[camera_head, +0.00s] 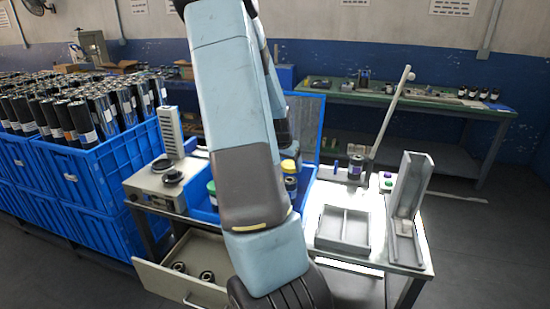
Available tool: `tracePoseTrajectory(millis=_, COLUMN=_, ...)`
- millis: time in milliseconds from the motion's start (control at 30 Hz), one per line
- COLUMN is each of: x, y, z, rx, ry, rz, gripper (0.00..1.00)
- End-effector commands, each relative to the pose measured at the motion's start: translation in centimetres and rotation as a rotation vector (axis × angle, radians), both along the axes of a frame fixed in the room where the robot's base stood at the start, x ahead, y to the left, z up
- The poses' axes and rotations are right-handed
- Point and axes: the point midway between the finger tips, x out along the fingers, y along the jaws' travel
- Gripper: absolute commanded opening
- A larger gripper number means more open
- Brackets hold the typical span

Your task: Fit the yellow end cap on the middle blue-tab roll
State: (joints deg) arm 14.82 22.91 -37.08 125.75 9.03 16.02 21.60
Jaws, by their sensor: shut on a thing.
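My arm fills the middle of the view and hides much of the bench behind it. Its wrist side (284,132) shows only as a sliver at the arm's right edge. My gripper's fingers and whatever is between them do not show. A yellow round cap or lid (289,165) shows just right of my arm, in the blue tray; I cannot tell whether it is the end cap. Below it is a dark roll or jar with a bluish band (291,186).
The bench (330,178) holds a grey divided tray (343,229) and a grey upright stand (407,205). A slanted pale pole (391,110) rises behind. Left are a green-lidded jar (212,190), an open drawer (180,272) and blue crates (95,170).

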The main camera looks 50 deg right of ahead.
Motion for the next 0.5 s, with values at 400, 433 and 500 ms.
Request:
tracePoseTrajectory(millis=400, x=0.3, y=0.3, z=-2.2, rx=0.002, ry=0.001, rz=0.007, gripper=0.49)
tracePoseTrajectory(millis=433, x=0.3, y=0.3, z=-2.5, rx=0.002, ry=0.003, rz=0.008, gripper=0.49)
tracePoseTrajectory(millis=500, x=0.4, y=0.4, z=-3.2, rx=0.001, ry=0.002, rz=0.009, gripper=0.49)
